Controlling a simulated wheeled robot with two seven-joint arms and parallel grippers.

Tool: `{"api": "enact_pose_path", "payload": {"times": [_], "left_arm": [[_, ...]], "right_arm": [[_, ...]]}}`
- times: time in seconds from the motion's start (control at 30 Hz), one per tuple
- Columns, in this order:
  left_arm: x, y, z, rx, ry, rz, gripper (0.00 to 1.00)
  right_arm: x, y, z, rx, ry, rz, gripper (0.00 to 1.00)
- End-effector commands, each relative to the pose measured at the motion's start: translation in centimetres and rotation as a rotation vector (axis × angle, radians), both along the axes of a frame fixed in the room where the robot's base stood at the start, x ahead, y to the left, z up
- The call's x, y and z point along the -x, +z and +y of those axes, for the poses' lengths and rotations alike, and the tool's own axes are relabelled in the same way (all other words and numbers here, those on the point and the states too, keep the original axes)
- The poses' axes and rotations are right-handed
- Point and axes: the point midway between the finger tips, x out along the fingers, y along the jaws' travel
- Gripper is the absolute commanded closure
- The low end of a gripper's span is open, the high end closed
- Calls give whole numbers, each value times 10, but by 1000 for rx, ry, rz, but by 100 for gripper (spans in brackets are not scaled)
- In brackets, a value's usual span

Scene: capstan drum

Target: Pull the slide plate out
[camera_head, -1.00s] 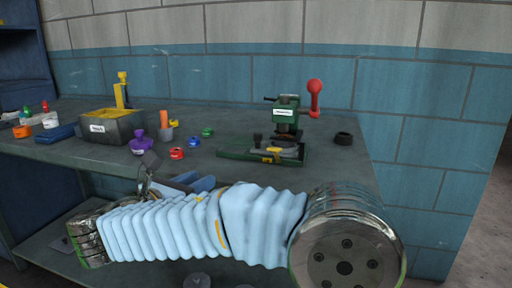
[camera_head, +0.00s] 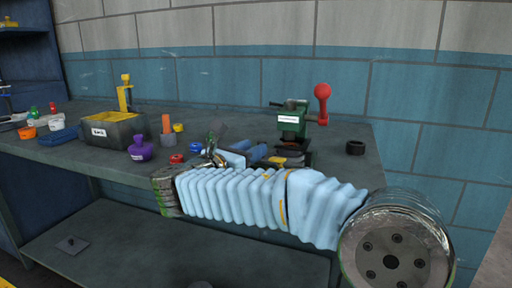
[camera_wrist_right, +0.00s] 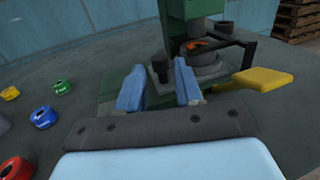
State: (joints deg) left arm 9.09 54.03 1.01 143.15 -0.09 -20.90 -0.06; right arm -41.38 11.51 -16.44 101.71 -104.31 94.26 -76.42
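The green press (camera_head: 291,122) stands on the bench with a white label and a red ball-ended lever (camera_head: 322,92). A yellow tab (camera_head: 286,160) shows low on its front; in the right wrist view the yellow tab (camera_wrist_right: 265,78) sticks out to the right beside a dark bracket. I cannot tell for sure which part is the slide plate. My right gripper (camera_head: 246,154) is just left of the press. In the right wrist view its blue fingers (camera_wrist_right: 160,80) are apart and empty, with a dark knob (camera_wrist_right: 159,65) beyond the gap. My left gripper is out of view.
A tiled wall stands behind.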

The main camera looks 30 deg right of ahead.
Motion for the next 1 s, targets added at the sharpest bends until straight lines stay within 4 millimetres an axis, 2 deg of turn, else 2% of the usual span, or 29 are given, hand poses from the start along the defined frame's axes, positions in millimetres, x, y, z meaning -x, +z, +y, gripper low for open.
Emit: {"api": "enact_pose_path", "payload": {"times": [0.1,0.2,0.5,0.73,1.0], "left_arm": [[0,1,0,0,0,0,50],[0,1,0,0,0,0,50],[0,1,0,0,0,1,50],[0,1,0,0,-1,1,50],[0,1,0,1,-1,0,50]], "right_arm": [[-7,0,-14,-1,-2,0,65],[-10,0,-20,-1,0,0,65],[-11,0,-23,-1,0,0,65],[-11,0,-22,-1,0,0,98],[-11,0,-22,-1,1,0,100]]}}
